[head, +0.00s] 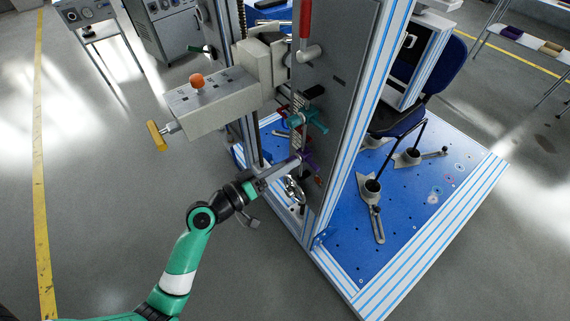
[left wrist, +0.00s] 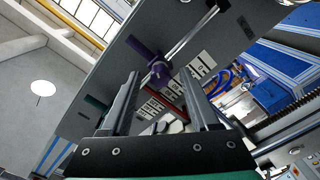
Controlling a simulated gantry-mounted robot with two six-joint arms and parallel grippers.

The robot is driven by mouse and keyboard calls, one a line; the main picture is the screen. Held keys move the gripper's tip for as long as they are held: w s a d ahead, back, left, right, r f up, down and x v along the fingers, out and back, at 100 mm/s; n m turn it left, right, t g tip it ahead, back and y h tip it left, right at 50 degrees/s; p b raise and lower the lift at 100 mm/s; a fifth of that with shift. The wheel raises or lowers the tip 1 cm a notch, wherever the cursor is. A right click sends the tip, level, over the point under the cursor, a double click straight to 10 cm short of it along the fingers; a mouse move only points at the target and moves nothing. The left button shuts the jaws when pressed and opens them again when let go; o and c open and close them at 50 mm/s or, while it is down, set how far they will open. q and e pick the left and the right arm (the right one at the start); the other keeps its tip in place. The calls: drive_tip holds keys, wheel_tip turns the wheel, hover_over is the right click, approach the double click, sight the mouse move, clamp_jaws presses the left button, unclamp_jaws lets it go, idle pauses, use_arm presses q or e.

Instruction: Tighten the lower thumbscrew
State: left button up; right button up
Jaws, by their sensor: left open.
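The lower thumbscrew (head: 309,159) looks purple and sits on the grey upright plate (head: 338,92), below a teal thumbscrew (head: 312,117). In the left wrist view, the purple thumbscrew (left wrist: 150,62) shows just beyond the fingertips, with a metal rod by it. My left gripper (head: 294,163) reaches in from the lower left, its fingers close to the purple thumbscrew. In the left wrist view, my left gripper (left wrist: 158,78) is open, with nothing visible held between its fingers. Whether a finger touches the thumbscrew cannot be told. My right gripper is not in view.
A metal handwheel (head: 293,190) is just below my left fingers. A grey box with an orange knob (head: 196,80) and a yellow knob (head: 156,136) juts out above my arm.

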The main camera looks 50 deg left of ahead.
use_arm(q)
drive_tip(key=s, duration=1.1)
drive_tip(key=shift+s+a+p, duration=0.2)
drive_tip(key=shift+a+p, duration=0.15)
drive_tip(key=shift+a, duration=0.1)
